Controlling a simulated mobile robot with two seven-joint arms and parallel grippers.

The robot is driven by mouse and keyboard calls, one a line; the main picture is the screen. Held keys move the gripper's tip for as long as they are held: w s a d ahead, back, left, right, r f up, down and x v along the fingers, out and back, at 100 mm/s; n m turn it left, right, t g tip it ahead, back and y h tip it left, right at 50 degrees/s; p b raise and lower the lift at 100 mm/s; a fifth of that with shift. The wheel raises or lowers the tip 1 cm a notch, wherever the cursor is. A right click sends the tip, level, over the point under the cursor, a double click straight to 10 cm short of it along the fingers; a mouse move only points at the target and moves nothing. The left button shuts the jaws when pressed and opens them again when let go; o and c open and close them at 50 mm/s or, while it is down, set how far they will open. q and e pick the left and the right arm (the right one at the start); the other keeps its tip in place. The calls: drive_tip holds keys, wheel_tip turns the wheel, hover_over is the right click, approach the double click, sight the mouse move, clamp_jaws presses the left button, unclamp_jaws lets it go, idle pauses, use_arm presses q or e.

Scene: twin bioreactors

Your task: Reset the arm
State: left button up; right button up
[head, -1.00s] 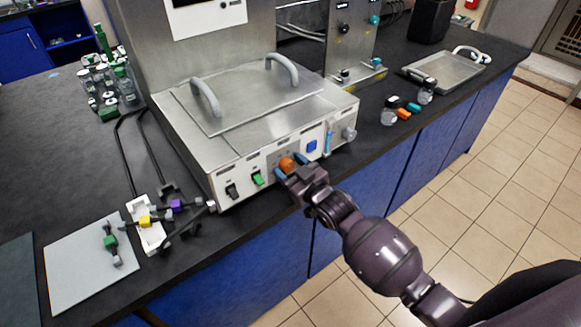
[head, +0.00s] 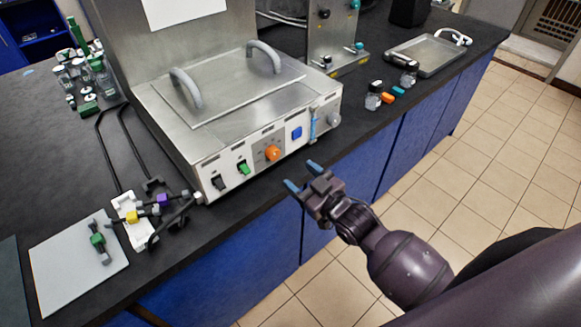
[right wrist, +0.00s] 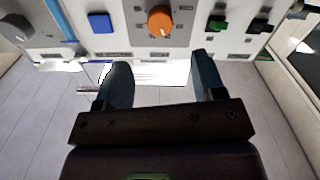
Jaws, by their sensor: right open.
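My right gripper (head: 303,177) is open and empty, in front of the steel bioreactor unit's control panel and apart from it. Its two blue-tipped fingers also show in the right wrist view (right wrist: 158,80), with nothing between them. The orange knob (head: 272,153) is on the panel, beyond the fingertips; it also shows in the right wrist view (right wrist: 160,21). A blue button (head: 297,133), a green switch (head: 243,167) and a black switch (head: 218,182) sit on the same panel. My left gripper is not in view.
The bioreactor's lid (head: 232,88) has two grey handles. A grey mat (head: 75,270) and a white holder (head: 128,212) with coloured clamps lie at left. Small bottles (head: 373,97) and a metal tray (head: 427,54) stand at right. Free floor (head: 480,190) lies right of the counter.

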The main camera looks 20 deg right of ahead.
drive_tip(key=shift+s+d, duration=0.25)
drive_tip(key=shift+s, duration=0.35)
drive_tip(key=s+d+f+m+g+h, duration=0.2)
drive_tip(key=s+d+f+h, duration=0.1)
drive_tip(key=s+f, duration=0.3)
drive_tip(key=s+d+f+m+g+h, duration=0.3)
drive_tip(key=s+f, duration=0.4)
drive_tip(key=s, duration=0.3)
drive_tip(key=shift+s+d+f, duration=0.3)
drive_tip(key=shift+s+d, duration=0.05)
drive_tip(key=shift+d, duration=0.2)
